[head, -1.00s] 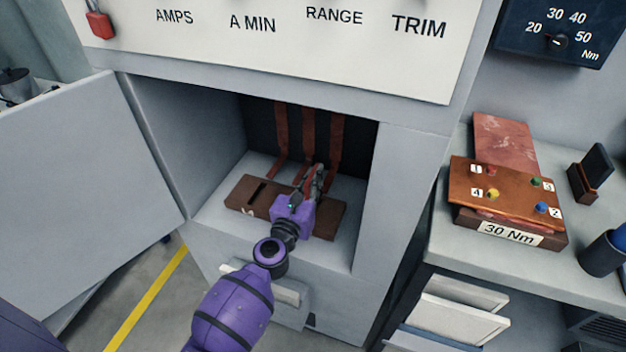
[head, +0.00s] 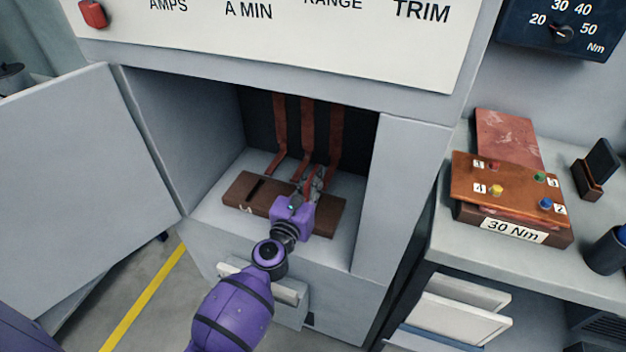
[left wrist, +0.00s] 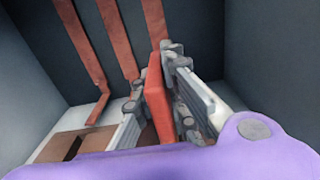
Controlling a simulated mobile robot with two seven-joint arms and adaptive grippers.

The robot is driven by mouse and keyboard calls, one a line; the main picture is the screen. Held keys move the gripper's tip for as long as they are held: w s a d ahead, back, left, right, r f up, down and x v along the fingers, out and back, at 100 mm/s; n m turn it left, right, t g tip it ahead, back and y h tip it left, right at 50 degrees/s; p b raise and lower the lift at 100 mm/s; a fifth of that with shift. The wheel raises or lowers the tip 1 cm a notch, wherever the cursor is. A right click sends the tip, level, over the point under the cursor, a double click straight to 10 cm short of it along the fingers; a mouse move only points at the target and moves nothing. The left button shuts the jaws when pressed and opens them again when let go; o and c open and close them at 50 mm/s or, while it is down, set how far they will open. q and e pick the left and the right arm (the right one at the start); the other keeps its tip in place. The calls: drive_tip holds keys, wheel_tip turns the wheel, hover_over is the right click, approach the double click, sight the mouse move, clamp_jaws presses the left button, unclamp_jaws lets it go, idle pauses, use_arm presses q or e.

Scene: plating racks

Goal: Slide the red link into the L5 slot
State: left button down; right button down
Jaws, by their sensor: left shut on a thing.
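My left gripper (head: 310,186) reaches into the open cabinet, over the brown slotted block (head: 240,190) on its floor. In the left wrist view the gripper (left wrist: 156,100) is shut on the red link (left wrist: 157,92), a flat red plate standing upright between the fingers. The link's lower end is hidden by my wrist and fingers, so I cannot tell whether it is in a slot. One dark slot shows bare at the block's left in the head view; the block's corner also shows in the left wrist view (left wrist: 62,146). The slot labels are mostly hidden. My right gripper is out of view.
Copper-red bars (head: 281,120) hang down the cabinet's back wall behind the block. The cabinet door (head: 85,170) stands open at the left. At the right, a bench holds a copper plate with coloured, numbered studs (head: 500,190) and a 30 Nm label.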

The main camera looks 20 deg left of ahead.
use_arm(q)
wheel_tip(320, 180, down, 2)
drive_tip(key=shift+f+b, duration=0.15)
drive_tip(key=shift+b, duration=0.7)
drive_tip(key=shift+f+b, duration=1.35)
drive_tip(key=shift+b, duration=0.05)
drive_tip(key=shift+f+b, duration=0.25)
drive_tip(key=shift+b, duration=0.05)
drive_tip(key=c, duration=1.7)
unclamp_jaws()
